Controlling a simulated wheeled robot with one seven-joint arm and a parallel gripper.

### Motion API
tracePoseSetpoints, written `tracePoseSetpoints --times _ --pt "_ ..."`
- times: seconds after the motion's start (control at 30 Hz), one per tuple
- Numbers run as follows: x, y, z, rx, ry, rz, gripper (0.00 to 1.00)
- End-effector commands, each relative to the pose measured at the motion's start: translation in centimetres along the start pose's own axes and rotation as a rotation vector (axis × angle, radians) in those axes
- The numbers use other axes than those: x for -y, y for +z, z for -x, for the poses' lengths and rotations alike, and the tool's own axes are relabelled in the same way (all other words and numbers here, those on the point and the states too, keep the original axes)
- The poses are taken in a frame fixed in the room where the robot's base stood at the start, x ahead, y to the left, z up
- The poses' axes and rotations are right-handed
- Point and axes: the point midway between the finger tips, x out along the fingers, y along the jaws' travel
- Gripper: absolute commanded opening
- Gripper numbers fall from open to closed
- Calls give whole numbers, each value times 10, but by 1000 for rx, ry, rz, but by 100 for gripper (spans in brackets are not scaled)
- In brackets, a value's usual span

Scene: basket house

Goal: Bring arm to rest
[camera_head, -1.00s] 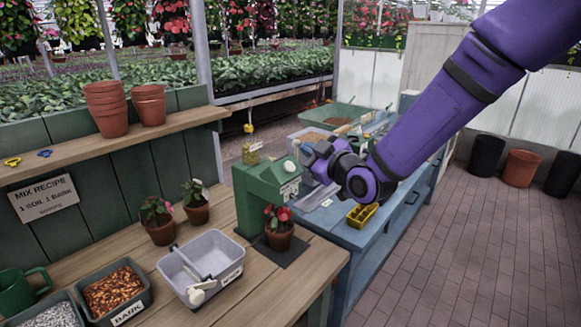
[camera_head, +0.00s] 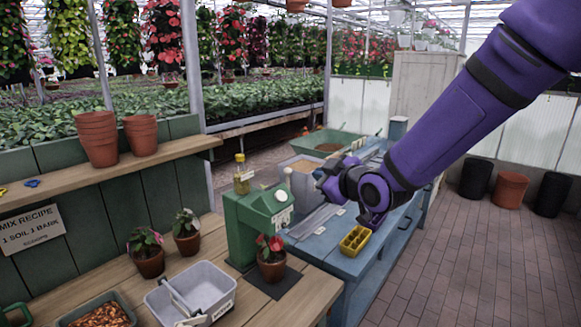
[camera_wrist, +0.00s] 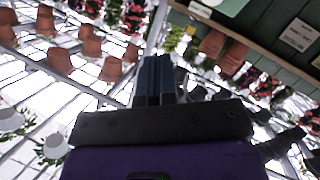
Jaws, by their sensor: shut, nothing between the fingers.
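My purple arm reaches in from the upper right in the head view. Its end, with my gripper (camera_head: 322,178), hangs above the blue bench (camera_head: 345,262), to the right of the green machine (camera_head: 243,228). In the wrist view my gripper (camera_wrist: 153,80) shows two dark fingers side by side, shut with nothing between them. The wrist view is tilted and looks toward the greenhouse roof, with pots and flowers around the fingers. In the head view the fingertips are small and partly hidden behind the wrist.
A potted red flower (camera_head: 271,262) stands before the machine. Two potted plants, a grey divided bin (camera_head: 222,282) and stacked pots (camera_head: 97,140) are at left. A yellow tray (camera_head: 355,240) lies on the blue bench.

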Motion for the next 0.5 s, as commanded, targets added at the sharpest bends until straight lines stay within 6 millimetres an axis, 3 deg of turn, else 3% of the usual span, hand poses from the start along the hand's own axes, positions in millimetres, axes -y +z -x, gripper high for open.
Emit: tracePoseSetpoints --times 0.2,0.5 --pt "-34 8 61 243 34 -67 0" --pt "-62 20 167 543 119 -264 0"
